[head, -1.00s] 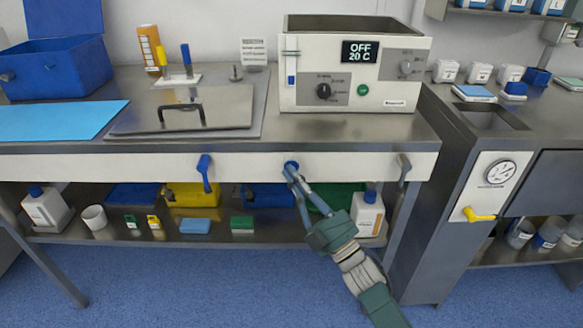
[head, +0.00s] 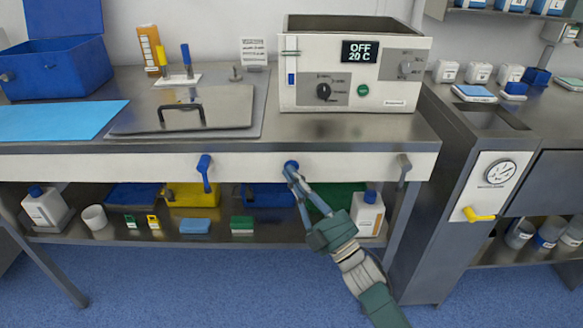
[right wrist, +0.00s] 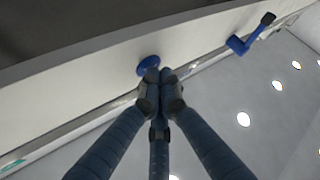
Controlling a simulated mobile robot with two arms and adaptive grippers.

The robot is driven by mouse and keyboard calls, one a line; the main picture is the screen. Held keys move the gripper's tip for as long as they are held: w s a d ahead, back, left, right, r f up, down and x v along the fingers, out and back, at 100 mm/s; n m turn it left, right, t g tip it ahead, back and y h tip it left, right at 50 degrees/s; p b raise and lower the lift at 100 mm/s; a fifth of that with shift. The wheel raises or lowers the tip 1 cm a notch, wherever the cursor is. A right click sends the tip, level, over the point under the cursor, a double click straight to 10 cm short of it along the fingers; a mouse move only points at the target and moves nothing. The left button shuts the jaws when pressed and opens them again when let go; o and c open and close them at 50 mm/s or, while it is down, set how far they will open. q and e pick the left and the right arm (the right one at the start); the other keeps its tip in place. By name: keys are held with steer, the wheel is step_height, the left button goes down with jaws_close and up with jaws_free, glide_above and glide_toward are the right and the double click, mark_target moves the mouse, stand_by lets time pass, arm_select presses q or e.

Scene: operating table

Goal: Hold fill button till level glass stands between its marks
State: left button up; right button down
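The blue round button (head: 291,165) is on the white front panel below the worktop. My right gripper (head: 291,173) reaches up to it from below, its fingertips at the button. In the right wrist view the fingertips (right wrist: 158,76) are together with nothing between them, and the button (right wrist: 148,65) shows just beyond. I cannot tell whether it is pressed in. The level glass (head: 291,68) is a narrow upright tube on the left of the white bath's front, with blue in it. My left gripper is not in view.
The white bath (head: 345,97) shows "OFF 20 C". A blue lever (head: 204,172) hangs left of the button and a grey lever (head: 404,168) right of it. A shelf below the panel (head: 165,238) holds bins and bottles. A metal lid (head: 185,120) lies on the worktop.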

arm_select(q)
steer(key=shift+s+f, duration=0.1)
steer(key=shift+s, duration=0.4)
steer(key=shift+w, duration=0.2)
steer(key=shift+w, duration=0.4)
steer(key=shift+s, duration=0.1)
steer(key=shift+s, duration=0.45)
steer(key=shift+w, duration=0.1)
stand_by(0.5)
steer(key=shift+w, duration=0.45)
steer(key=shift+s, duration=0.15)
